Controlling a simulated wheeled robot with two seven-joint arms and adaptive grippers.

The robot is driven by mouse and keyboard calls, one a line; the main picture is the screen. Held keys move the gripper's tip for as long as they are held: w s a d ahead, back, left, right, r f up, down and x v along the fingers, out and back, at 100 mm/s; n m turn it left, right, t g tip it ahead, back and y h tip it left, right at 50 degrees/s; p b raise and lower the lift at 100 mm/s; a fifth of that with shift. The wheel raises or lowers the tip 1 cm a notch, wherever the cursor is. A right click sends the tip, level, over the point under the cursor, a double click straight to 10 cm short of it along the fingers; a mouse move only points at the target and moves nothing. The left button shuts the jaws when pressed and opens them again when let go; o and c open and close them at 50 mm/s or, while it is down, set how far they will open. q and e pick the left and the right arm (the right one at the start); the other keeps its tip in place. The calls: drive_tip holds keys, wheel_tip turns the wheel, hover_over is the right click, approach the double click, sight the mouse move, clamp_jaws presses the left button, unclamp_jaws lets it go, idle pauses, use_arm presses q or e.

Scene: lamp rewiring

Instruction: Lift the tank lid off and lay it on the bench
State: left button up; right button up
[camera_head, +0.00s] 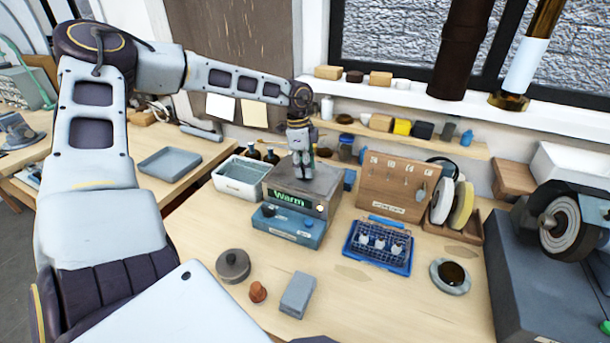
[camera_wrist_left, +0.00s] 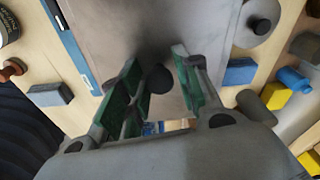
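The tank (camera_head: 284,200), a grey metal box with a green "Warm" display, stands on the bench (camera_head: 345,300). Its flat grey lid (camera_head: 277,178) is on top; in the left wrist view the lid (camera_wrist_left: 120,28) fills the upper middle, with a dark round knob (camera_wrist_left: 159,78). My left gripper (camera_head: 302,172) points down over the lid and partly hides it. In the left wrist view my left gripper (camera_wrist_left: 155,65) is open, its green-padded fingers on either side of the knob with gaps visible. Exact height over the lid is unclear. My right gripper is not in view.
A blue box (camera_head: 288,226) sits right before the tank and a white basin (camera_head: 240,178) to its left. A blue rack (camera_head: 380,247) and a wooden board (camera_head: 390,185) stand right.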

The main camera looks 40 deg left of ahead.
use_arm(q)
clamp_jaws()
drive_tip(key=shift+r, duration=1)
wheel_tip(320, 180, up, 16)
drive_tip(key=b, duration=0.1)
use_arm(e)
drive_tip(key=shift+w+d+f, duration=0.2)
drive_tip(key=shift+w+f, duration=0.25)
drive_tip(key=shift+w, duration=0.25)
